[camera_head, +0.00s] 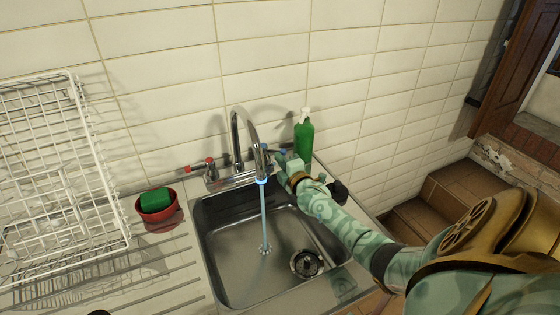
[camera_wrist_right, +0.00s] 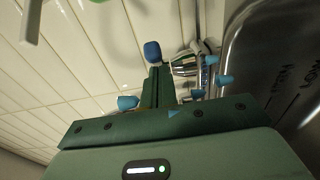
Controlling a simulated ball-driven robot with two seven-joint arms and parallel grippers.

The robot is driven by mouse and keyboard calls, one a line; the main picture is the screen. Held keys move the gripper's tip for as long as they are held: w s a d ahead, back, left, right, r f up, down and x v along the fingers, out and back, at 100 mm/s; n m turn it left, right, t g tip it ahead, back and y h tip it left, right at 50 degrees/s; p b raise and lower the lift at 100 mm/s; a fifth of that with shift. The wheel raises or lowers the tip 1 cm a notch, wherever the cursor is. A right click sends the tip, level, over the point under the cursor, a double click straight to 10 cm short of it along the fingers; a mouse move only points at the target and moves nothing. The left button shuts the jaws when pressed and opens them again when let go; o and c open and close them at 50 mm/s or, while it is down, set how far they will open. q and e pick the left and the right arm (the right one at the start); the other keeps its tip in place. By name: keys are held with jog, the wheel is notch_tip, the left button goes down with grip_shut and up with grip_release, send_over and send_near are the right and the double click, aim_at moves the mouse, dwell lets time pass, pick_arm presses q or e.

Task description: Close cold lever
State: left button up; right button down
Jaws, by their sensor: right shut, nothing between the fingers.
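A chrome faucet (camera_head: 236,135) stands at the back of the sink, with a blue stream of water (camera_head: 263,215) running from its spout. The cold lever (camera_head: 283,152) has a blue tip and sits right of the spout, partly hidden by my right gripper (camera_head: 285,164). In the right wrist view, the lever's blue tip (camera_wrist_right: 153,52) shows just beyond my shut, empty right gripper (camera_wrist_right: 158,85), with chrome fittings to the right. I cannot tell whether the fingers touch the lever. The red-tipped hot lever (camera_head: 209,163) is left of the spout. My left gripper is out of view.
The steel sink (camera_head: 215,260) lies below the faucet. A green bottle (camera_head: 304,138) stands close behind my right gripper. A red bowl with a green sponge (camera_head: 156,201) and a white dish rack (camera_head: 50,170) are at left. The tiled wall is behind.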

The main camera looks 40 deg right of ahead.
jog(key=d, duration=0.1)
jog(key=d+b, duration=0.1)
jog(key=d, duration=0.1)
jog(key=shift+w+f, duration=0.1)
jog(key=shift+w, duration=0.2)
jog(key=shift+w+d+b, duration=0.75)
jog(key=shift+d+b, duration=0.2)
jog(key=shift+d, duration=0.15)
jog(key=shift+r, duration=0.25)
